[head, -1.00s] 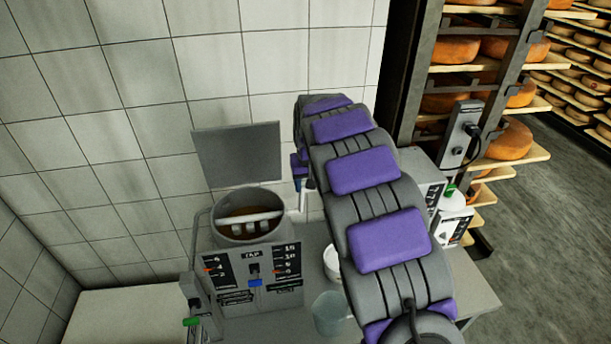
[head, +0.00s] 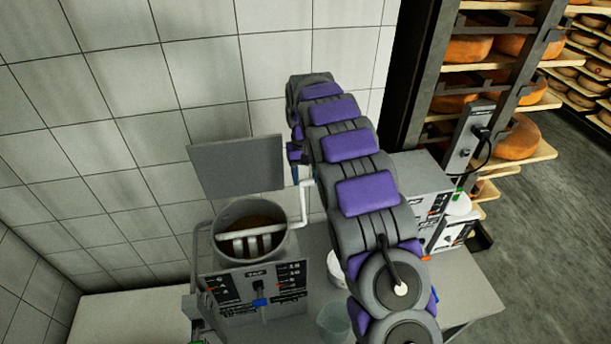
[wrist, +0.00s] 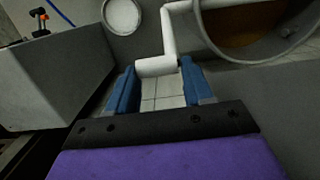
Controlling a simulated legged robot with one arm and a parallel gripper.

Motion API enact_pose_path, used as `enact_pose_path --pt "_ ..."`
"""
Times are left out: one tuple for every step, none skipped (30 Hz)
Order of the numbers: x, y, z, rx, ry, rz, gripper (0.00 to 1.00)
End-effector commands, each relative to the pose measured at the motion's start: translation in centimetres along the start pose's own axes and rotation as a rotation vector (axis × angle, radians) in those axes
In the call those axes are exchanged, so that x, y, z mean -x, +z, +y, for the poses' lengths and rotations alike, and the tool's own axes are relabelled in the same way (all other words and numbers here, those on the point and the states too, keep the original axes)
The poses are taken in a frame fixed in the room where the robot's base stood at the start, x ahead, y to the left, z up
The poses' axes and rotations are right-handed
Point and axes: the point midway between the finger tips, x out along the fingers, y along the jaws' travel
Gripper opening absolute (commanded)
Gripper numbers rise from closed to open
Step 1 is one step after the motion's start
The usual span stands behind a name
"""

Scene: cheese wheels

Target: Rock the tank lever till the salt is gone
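The grey round tank (head: 288,246) stands open on a control box, with brown-orange contents inside, also seen in the wrist view (wrist: 243,25). I cannot tell whether salt is in it. A white paddle (head: 250,235) lies across its mouth. The white cranked lever (head: 307,208) rises from the tank's right side. In the wrist view its crosswise handle (wrist: 157,67) lies at the tips of my gripper's blue fingers (wrist: 157,80). The fingers are apart, one near each end of the handle; contact is unclear. My arm partly hides the gripper in the head view.
A grey panel (head: 238,166) stands behind the tank, near the tiled wall. A clear beaker (head: 333,322) and a white container (head: 337,268) sit right of the box. Grey machines (head: 420,185) and a cheese rack (head: 470,50) stand farther right.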

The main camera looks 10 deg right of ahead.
Motion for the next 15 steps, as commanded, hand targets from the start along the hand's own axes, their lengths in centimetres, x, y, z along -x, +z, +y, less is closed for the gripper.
enact_pose_path --pt "-0.1 -0.5 0.1 -0.001 0.002 0.003 0.00" --pt "-0.1 -0.7 0.1 -0.001 0.002 0.004 0.00" --pt "-0.1 -1.0 0.1 -0.001 0.002 0.005 0.00" --pt "-0.1 -1.2 0.1 -0.001 0.003 0.006 0.00" --pt "-0.2 -1.3 0.1 -0.001 0.003 0.006 0.00" --pt "-0.3 -1.5 0.1 -0.001 0.003 0.006 0.00" --pt "-0.3 -1.6 0.2 -0.001 0.002 0.005 0.00" --pt "-0.4 -1.7 0.2 -0.001 0.002 0.004 0.00" --pt "-0.5 -1.9 0.2 -0.001 0.002 0.003 0.00" --pt "-0.6 -1.9 0.2 -0.001 0.002 0.002 0.00" --pt "-0.7 -2.0 0.2 -0.001 0.002 0.002 0.00" --pt "-0.7 -2.1 0.2 -0.001 0.002 0.002 0.00" --pt "-0.7 -2.1 0.2 -0.001 0.002 0.002 0.00" --pt "-0.7 -2.1 0.2 -0.001 0.002 0.002 0.00" --pt "-0.7 -2.2 0.2 -0.001 0.002 0.003 0.00"
